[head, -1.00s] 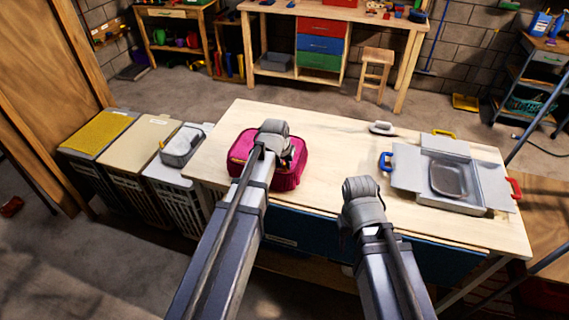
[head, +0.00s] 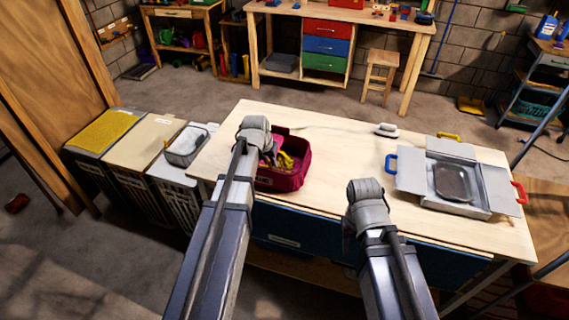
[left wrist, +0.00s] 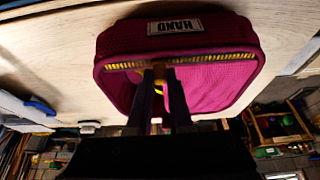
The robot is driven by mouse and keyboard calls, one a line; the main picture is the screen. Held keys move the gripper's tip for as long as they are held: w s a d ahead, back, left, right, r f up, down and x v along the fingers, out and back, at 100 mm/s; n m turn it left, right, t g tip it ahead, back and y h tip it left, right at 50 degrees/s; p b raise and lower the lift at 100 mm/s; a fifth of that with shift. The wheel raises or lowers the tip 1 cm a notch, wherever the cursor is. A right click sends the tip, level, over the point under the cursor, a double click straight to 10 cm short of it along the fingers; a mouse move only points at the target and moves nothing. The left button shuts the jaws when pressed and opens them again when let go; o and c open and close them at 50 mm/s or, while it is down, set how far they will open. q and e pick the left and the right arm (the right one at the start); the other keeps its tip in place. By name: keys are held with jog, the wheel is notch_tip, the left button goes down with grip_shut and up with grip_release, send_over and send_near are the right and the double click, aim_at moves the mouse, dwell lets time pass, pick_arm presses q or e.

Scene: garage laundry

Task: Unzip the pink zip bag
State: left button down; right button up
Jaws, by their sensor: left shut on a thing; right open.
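The pink zip bag (head: 290,181) stands on the wooden table, its top open, with yellow and dark items showing inside. In the left wrist view the bag (left wrist: 110,52) shows a row of gold zip teeth (left wrist: 215,58) and a label reading HAND. My left gripper (left wrist: 160,76) is shut on the small brass zip pull (left wrist: 159,70) at the bag's edge. In the head view my left gripper (head: 258,142) is at the bag's left side, its fingertips hidden. My right gripper (head: 366,192) is open and empty over the table's front edge, apart from the bag.
On the table (head: 340,150) a grey case (head: 460,205) with blue, yellow and red handles lies open at the right. Hampers (head: 130,145) stand left of the table. The middle of the table is clear.

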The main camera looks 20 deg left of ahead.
pick_arm(q)
jog(key=a, duration=1.2)
jog(key=shift+w+a, duration=0.2)
jog(key=shift+a, duration=0.1)
jog(key=c, duration=0.8)
grip_release()
jog(key=p+v, duration=0.7)
jog(key=shift+r, duration=0.4)
jog(key=shift+s, duration=0.1)
